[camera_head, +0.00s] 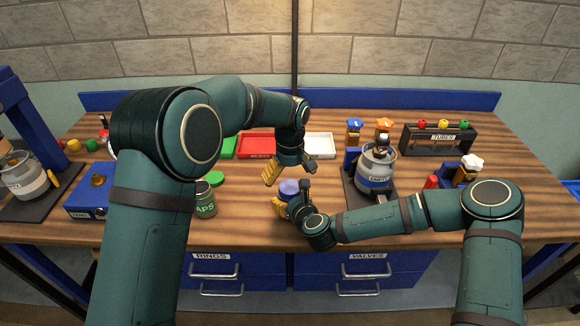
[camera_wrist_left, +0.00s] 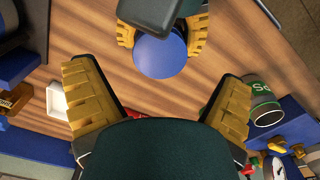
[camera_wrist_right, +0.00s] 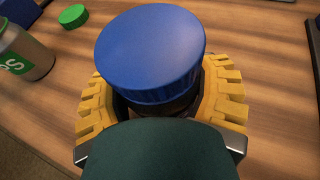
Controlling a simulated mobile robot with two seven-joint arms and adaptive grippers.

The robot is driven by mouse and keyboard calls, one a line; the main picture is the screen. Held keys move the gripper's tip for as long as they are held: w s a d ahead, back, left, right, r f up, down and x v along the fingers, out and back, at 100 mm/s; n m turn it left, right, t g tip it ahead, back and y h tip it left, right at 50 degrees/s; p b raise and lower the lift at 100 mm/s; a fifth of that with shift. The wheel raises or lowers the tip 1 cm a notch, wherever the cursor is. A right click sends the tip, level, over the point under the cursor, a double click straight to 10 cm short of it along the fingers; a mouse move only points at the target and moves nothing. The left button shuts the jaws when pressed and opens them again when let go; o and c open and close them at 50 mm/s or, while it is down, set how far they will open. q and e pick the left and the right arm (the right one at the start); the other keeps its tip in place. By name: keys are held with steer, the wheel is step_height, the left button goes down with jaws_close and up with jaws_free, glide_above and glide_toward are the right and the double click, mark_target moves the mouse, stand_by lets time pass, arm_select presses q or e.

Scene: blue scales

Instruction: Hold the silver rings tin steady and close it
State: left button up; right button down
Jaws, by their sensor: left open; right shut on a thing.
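The rings tin, its body mostly hidden, is topped by a blue lid (camera_head: 289,187), which also shows in the right wrist view (camera_wrist_right: 150,52) and the left wrist view (camera_wrist_left: 159,54). The lid looks roughly level; whether it is fully seated cannot be told. My right gripper (camera_head: 281,203) is shut around the tin's body below the lid, fingers on both sides (camera_wrist_right: 160,98). My left gripper (camera_head: 279,174) is open and empty, pointing down above and behind the tin. In the left wrist view its spread fingers (camera_wrist_left: 158,92) are apart from the lid.
A green caps tin (camera_head: 205,201) stands left of the rings tin, with a loose green lid (camera_head: 215,178) behind it. Red (camera_head: 256,146) and white (camera_head: 320,146) trays lie at the back. A silver and blue canister (camera_head: 375,172) on a dark stand is to the right.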

mark_target(290, 186)
arm_select(q)
steer(key=shift+f, duration=2.2)
steer(key=c, duration=1.3)
steer(key=shift+c, duration=0.2)
steer(key=m, duration=0.6)
